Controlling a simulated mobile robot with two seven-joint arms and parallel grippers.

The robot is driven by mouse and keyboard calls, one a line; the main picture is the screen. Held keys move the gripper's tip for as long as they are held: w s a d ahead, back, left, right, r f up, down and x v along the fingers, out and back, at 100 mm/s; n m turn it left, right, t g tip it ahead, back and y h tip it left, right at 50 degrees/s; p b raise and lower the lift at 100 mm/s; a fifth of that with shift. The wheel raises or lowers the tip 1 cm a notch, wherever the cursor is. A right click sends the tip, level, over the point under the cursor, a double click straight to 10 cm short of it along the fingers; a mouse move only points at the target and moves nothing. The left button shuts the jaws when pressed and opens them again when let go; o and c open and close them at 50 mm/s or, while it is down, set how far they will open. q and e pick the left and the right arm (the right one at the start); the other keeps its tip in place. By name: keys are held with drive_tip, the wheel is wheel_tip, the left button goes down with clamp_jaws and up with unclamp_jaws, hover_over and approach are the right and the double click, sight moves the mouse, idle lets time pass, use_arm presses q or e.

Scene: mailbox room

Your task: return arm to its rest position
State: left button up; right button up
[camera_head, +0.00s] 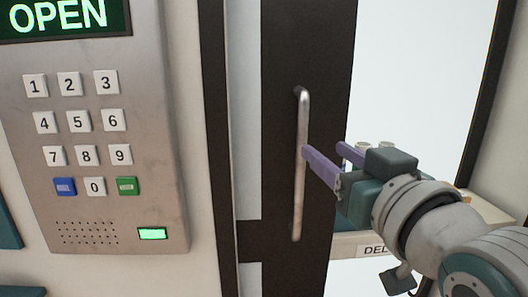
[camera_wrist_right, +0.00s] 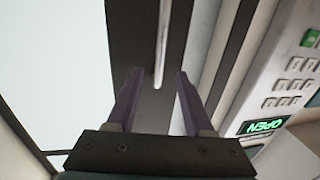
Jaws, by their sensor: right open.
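My right gripper (camera_head: 324,150) is open, with purple fingers, and its arm comes in from the lower right. One fingertip overlaps the silver vertical door handle (camera_head: 299,205) in the head view. I cannot tell whether they touch. In the right wrist view the open fingers (camera_wrist_right: 160,74) point toward the dark door frame, and the handle (camera_wrist_right: 163,40) shows between and beyond their tips. No object is seen held. My left gripper is out of view.
A keypad panel (camera_head: 105,215) at left has a green OPEN display (camera_head: 60,15) and a lit green light. The handle is on a dark door frame (camera_head: 275,60). Behind my right gripper is a shelf with a partly hidden label (camera_head: 371,250).

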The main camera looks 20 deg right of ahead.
drive_tip(key=s+a+f+n+g+p, duration=0.1)
drive_tip(key=s+f+g, duration=0.6)
drive_tip(key=s, duration=0.5)
drive_tip(key=s+a+f+n+g+p, duration=0.1)
drive_tip(key=s+f+g, duration=0.55)
drive_tip(key=s, duration=0.65)
wheel_tip(320, 180, up, 38)
drive_tip(key=p, duration=3.8)
drive_tip(key=shift+s+d+g+y, duration=0.2)
drive_tip(key=shift+s+g+y, duration=0.05)
drive_tip(key=shift+g+y, duration=0.2)
